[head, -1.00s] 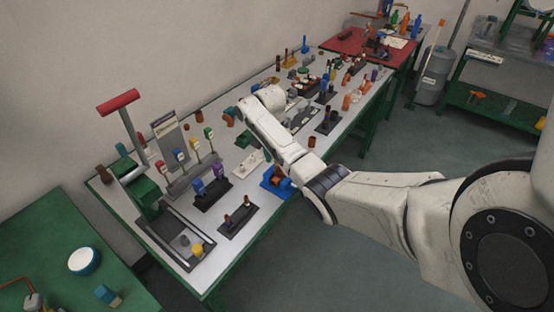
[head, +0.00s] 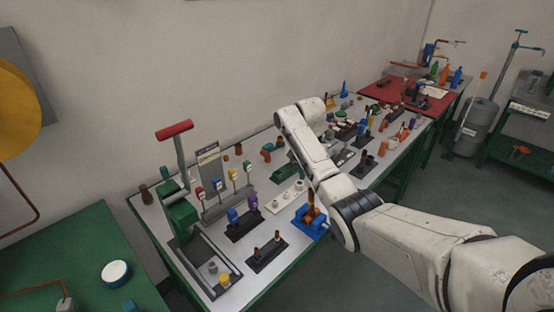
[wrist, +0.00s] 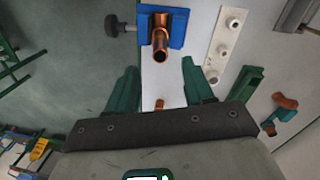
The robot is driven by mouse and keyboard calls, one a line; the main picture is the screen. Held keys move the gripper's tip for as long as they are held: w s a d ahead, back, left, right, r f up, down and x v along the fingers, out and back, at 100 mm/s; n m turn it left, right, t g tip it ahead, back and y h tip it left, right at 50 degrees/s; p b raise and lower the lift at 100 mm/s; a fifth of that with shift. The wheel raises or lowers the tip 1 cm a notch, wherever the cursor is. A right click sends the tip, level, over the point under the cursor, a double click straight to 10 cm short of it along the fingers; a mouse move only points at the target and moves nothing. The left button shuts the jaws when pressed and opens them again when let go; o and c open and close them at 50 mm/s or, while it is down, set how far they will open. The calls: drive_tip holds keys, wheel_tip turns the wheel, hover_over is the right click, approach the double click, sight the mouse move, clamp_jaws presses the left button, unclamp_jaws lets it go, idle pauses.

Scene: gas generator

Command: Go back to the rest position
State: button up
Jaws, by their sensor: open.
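My arm (head: 330,175) reaches across the grey workbench (head: 205,262) in the head view, its wrist bent over the far side. My gripper is hidden behind the arm there. In the wrist view my gripper (wrist: 158,68) has its two green fingers spread apart with nothing held between them. A blue vise (wrist: 178,28) with a copper pipe (wrist: 160,48) lies just beyond the fingertips in that view, apart from them. The blue vise also shows in the head view (head: 304,222) near the bench's front edge, left of my arm.
A press with a red handle (head: 174,130) stands at the bench's left end. Several coloured parts on racks crowd the bench. A green table (head: 70,255) is at lower left, a red-topped table (head: 400,92) at the back. Grey floor is open at right.

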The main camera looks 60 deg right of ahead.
drive_tip(key=shift+a, duration=0.1)
drive_tip(key=w+a+f+n+t, duration=0.1)
drive_tip(key=w+a+f+n, duration=0.25)
drive_tip(key=a, duration=0.55)
drive_tip(key=w+a+f+n+t, duration=0.1)
drive_tip(key=w+a+f+n, duration=0.25)
drive_tip(key=a, duration=0.45)
drive_tip(key=s+a+f+n+t, duration=0.1)
drive_tip(key=s+a+n, duration=0.1)
drive_tip(key=a, duration=0.4)
drive_tip(key=s+a+f+n+t, duration=0.1)
drive_tip(key=s+a+n, duration=0.1)
drive_tip(key=a, duration=0.5)
drive_tip(key=s+a+r+n+t, duration=0.35)
drive_tip(key=s+a+n, duration=0.35)
drive_tip(key=s+a, duration=0.4)
drive_tip(key=s+d+f+g+b, duration=0.1)
drive_tip(key=s+f+g+b, duration=0.1)
drive_tip(key=s+f, duration=0.3)
drive_tip(key=s+d+f+m+g+b, duration=0.1)
drive_tip(key=s+d+f+g+b, duration=0.1)
drive_tip(key=s+f, duration=0.4)
drive_tip(key=shift+g+h+b, duration=0.3)
drive_tip(key=shift+g+b, duration=0.25)
drive_tip(key=shift+b, duration=0.2)
